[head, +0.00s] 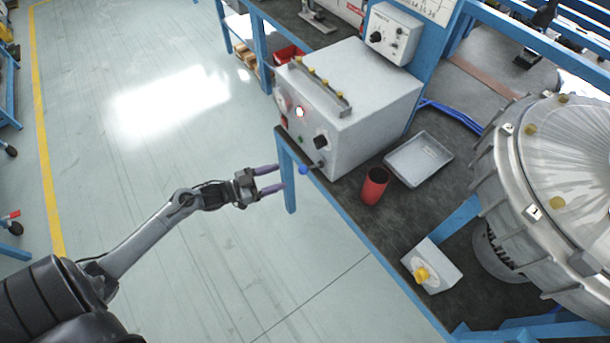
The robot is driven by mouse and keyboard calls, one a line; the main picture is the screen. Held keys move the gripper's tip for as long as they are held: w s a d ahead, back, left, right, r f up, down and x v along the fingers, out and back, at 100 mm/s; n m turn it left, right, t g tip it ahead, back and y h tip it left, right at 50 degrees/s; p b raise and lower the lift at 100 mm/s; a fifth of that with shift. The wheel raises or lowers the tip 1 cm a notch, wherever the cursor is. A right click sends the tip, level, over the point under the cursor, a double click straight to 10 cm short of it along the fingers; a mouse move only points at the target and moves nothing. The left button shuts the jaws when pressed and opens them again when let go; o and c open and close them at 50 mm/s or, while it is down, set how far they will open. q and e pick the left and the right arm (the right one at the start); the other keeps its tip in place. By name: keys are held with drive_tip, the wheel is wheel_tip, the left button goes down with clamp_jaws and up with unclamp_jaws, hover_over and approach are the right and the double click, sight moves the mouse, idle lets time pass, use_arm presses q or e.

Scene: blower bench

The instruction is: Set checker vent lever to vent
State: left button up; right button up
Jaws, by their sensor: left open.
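The checker is a white-grey box (375,97) on the bench, with lamps and knobs on its front face. A small lever with a blue tip (303,170) sticks out low on that face, near the bench edge. I take it to be the vent lever; its marked positions are too small to read. My left gripper (281,178) is open and empty, with its purple fingers pointing right towards the blue tip. In the picture a short gap separates the fingertips from the tip, and they look apart. My right gripper is not in view.
On the bench are a red cup (375,186), a grey tray (419,159) and a small box with a yellow button (432,266). A large metal blower housing (560,180) stands at right. The floor left of the bench is clear.

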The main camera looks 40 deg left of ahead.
sight(309, 168)
use_arm(q)
drive_tip(key=x, duration=0.3)
drive_tip(key=b+x, duration=0.1)
drive_tip(key=x, duration=0.3)
drive_tip(key=f+b+x, duration=0.1)
drive_tip(key=x, duration=0.3)
drive_tip(key=shift+w+d, duration=0.1)
drive_tip(key=shift+w, duration=0.05)
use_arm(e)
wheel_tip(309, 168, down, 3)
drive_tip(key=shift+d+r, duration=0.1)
use_arm(q)
drive_tip(key=shift+c, duration=0.2)
clamp_jaws()
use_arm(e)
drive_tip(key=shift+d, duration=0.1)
